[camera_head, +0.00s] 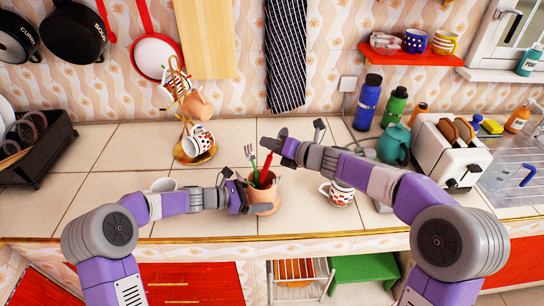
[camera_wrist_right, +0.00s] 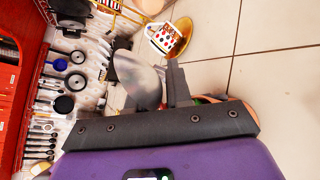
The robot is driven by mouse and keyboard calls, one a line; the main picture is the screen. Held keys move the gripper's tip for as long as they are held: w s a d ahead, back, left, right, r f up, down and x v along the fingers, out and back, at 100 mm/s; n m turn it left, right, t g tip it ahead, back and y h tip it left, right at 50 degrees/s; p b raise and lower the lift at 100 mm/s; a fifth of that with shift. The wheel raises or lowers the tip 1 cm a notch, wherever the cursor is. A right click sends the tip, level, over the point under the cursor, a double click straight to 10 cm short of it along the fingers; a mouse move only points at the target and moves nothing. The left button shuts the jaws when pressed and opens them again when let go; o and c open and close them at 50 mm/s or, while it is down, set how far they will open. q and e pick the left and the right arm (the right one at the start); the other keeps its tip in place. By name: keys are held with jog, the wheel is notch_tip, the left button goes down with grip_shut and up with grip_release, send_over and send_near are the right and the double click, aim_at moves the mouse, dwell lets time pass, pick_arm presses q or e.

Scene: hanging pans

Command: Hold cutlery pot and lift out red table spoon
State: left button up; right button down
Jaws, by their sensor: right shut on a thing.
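The terracotta cutlery pot (camera_head: 264,200) stands on the tiled counter. The red table spoon (camera_head: 266,166) has its red handle slanting up out of the pot to my right gripper (camera_head: 278,142). That gripper is shut on the spoon near its upper end. In the right wrist view the spoon's silvery bowl (camera_wrist_right: 138,80) shows beside the fingers. A green-handled fork (camera_head: 252,160) also stands in the pot, tines up. My left gripper (camera_head: 246,194) is at the left side of the pot, touching or very near it; its finger gap is hidden.
A spotted cup (camera_head: 340,192) stands right of the pot, beneath my right arm. A gold mug stand (camera_head: 186,150) with mugs is behind left. A toaster (camera_head: 452,150), teal teapot (camera_head: 394,143) and bottles stand right. A dark dish rack (camera_head: 40,160) is far left.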

jog(key=shift+r, duration=0.95)
pick_arm(q)
jog(key=o, duration=0.7)
